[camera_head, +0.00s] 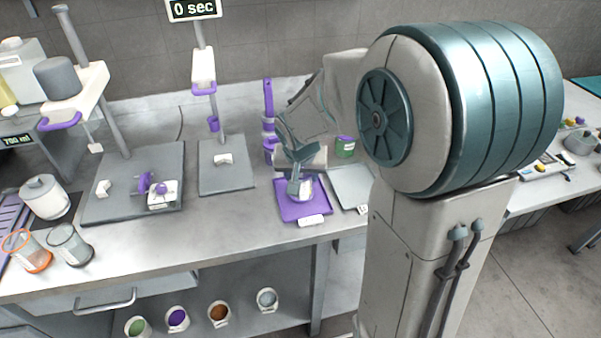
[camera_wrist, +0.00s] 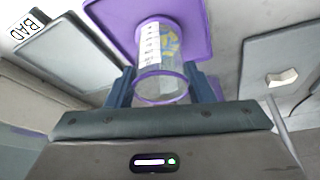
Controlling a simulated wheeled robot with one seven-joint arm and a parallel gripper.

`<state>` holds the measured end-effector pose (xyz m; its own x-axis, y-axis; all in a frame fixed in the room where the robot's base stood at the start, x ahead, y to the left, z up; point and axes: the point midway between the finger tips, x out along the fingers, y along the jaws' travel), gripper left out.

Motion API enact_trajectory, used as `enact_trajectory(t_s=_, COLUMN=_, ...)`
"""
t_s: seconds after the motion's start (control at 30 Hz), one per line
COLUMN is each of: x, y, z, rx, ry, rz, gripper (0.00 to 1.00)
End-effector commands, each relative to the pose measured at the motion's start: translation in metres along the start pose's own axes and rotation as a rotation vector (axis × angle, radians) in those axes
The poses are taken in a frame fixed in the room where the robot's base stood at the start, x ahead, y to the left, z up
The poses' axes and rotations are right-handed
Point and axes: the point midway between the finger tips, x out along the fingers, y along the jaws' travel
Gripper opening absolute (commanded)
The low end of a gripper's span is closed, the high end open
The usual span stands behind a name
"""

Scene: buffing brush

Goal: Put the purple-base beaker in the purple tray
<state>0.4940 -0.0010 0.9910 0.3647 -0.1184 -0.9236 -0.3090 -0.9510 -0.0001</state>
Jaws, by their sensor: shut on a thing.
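The purple-base beaker (camera_wrist: 160,62) is clear, with a purple rim, a purple base and a white scale strip. My gripper (camera_wrist: 165,84) is shut on it, one finger on each side, in the wrist view. In the head view my gripper (camera_head: 297,187) holds the beaker (camera_head: 305,187) over the purple tray (camera_head: 290,211), partly hidden by the fingers. The purple tray (camera_wrist: 200,42) is behind the beaker's base in the wrist view. I cannot tell whether the base touches the tray.
A grey tray (camera_head: 350,187) lies right of the purple tray, with a BAD label (camera_wrist: 27,30). A grey stand base (camera_head: 226,178) is at the left. A green-labelled jar (camera_head: 345,147) stands behind. Two other beakers (camera_head: 70,245) stand at far left.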

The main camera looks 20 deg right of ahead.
Motion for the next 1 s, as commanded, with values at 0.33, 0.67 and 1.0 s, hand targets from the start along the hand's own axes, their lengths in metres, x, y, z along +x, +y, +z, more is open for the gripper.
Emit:
enact_trajectory(t_s=0.33, x=0.003, y=0.000, z=0.001, rx=0.000, ry=0.000, rz=0.000, gripper=0.70)
enact_trajectory(t_s=0.67, x=-0.005, y=0.000, z=-0.001, rx=0.000, ry=0.002, rz=0.000, gripper=0.70)
enact_trajectory(t_s=1.0, x=-0.070, y=0.000, z=-0.001, rx=0.001, ry=0.006, rz=-0.002, gripper=0.70)
